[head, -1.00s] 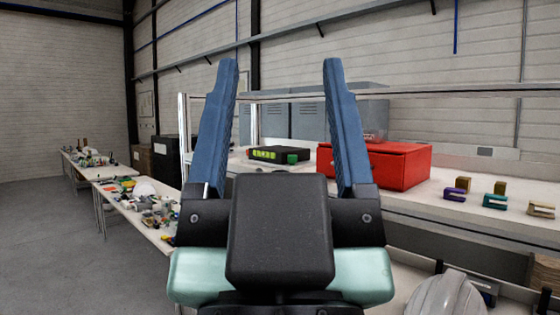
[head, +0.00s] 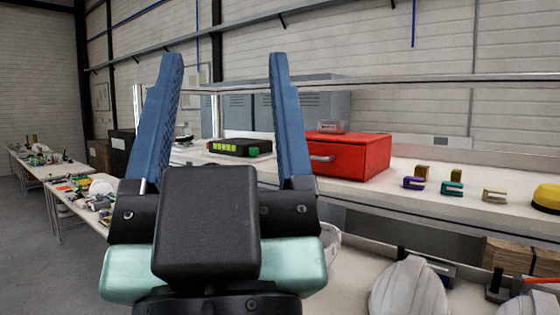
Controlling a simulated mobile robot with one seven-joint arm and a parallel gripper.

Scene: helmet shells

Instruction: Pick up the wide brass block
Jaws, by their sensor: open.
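Two small brass-coloured blocks stand on the upper shelf at the right in the head view. The left one (head: 422,170) looks a little wider than the right one (head: 457,175), but they are too small to be sure which is the wide brass block. A purple C-shaped piece (head: 413,183), a teal one (head: 451,189) and a tan one (head: 494,196) lie in front of or beside them. My gripper (head: 224,60) is open and empty, its blue fingers pointing up, well left of the blocks in the picture. The fingers hide part of the background.
A red drawer box (head: 350,155) and a black device with green display (head: 240,147) stand on the shelf. A yellow object (head: 547,197) is at the right edge. White helmet shells (head: 410,290) sit below. Cluttered tables (head: 60,170) stand at left.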

